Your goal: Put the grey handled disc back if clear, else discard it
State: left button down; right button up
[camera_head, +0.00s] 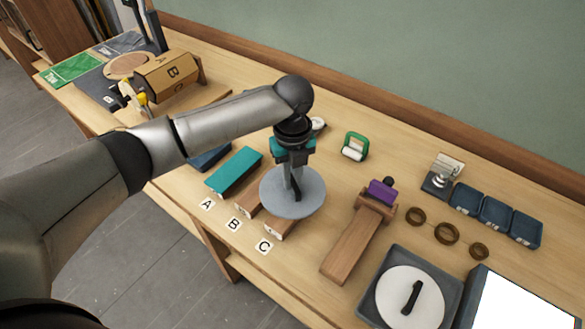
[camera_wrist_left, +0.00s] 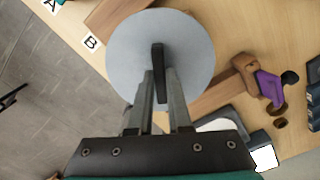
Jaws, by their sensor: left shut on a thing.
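The grey disc (camera_head: 306,201) with a dark upright handle is held by my left gripper (camera_head: 291,180), above the table near the cards B and C. In the left wrist view the disc (camera_wrist_left: 190,32) lies below the fingers, and the left gripper (camera_wrist_left: 159,95) is shut on its black handle (camera_wrist_left: 158,62). The disc hides part of the wooden pieces behind it. A second, white disc with a black handle (camera_head: 428,295) lies in a dark square tray (camera_head: 372,313) at the bottom right. My right gripper is not in view.
Cards A (camera_head: 207,204), B (camera_head: 234,224) and C (camera_head: 264,246) lie along the front edge. A teal block (camera_head: 234,170), a wooden stand with a purple piece (camera_head: 345,248), several brown rings (camera_head: 447,233) and dark blue trays (camera_head: 496,215) surround the disc. A bright white panel (camera_head: 525,303) is at lower right.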

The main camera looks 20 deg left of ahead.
aim_at(293, 194)
pick_arm(q)
jog(key=m+p, duration=0.1)
jog(key=m, duration=0.1)
jog(key=shift+w+f+m, duration=0.1)
jog(key=shift+w+m, duration=0.05)
jog(key=shift+m, duration=0.15)
jog(key=shift+w+f+m, duration=0.1)
jog(key=shift+f+m, duration=0.15)
jog(key=shift+m, duration=0.55)
notch_tip(293, 194, down, 5)
jog(key=b, duration=0.5)
jog(key=shift+a+r, duration=0.1)
jog(key=shift+r, duration=0.1)
jog(key=shift+f, duration=0.85)
jog(key=shift+p, duration=0.35)
jog(key=shift+f, duration=0.3)
dwell(0.5)
jog(key=c, duration=0.8)
grip_release()
jog(key=shift+o, duration=0.5)
